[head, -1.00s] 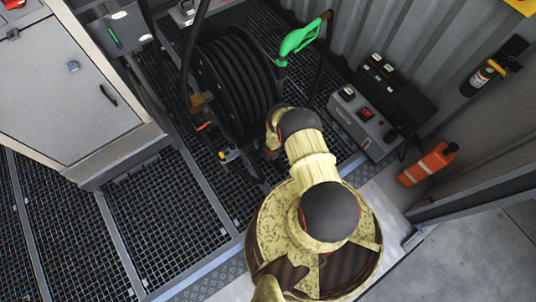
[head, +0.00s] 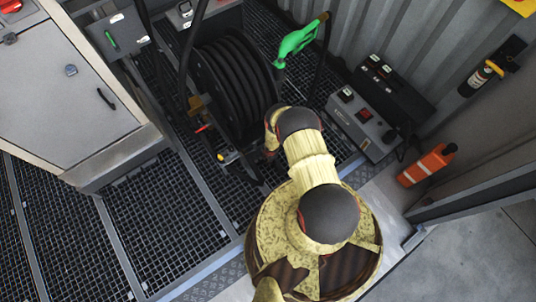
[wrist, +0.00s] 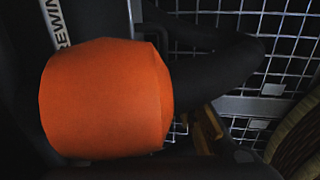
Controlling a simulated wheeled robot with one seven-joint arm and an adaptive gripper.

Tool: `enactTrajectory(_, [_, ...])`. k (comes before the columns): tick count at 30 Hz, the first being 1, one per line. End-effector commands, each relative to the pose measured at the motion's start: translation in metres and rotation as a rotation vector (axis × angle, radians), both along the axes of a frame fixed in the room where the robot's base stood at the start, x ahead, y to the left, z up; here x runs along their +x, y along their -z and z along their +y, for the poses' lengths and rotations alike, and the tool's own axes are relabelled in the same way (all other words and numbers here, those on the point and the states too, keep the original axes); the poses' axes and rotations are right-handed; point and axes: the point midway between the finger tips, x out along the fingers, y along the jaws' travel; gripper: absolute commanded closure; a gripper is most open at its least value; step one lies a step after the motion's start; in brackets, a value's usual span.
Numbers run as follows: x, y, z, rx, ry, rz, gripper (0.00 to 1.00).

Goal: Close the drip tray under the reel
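The black hose reel (head: 238,82) stands on the grating in the head view, left of my arm. I cannot make out the drip tray under it; the reel, its frame and my arm cover that area. My gripper (head: 270,153) is mostly hidden below my wrist, low beside the reel's right front side. Its fingers cannot be told apart from the dark parts there. In the wrist view, a large orange rounded piece (wrist: 105,98) on dark tubing fills the left, close to the camera. Whether my gripper touches anything is not visible.
A green nozzle (head: 298,40) hangs right of the reel. A grey control box (head: 362,125) and an orange bottle (head: 427,165) are to the right. A grey cabinet (head: 65,85) stands left. The grating (head: 160,225) at front left is clear. A label strip (wrist: 57,22) shows in the wrist view.

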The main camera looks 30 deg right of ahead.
Motion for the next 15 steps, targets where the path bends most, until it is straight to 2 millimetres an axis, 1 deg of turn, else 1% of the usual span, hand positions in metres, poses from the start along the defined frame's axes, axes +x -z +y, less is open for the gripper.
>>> enactTrajectory(15, [-0.008, -0.051, -0.001, -0.001, 0.0, -0.002, 0.73])
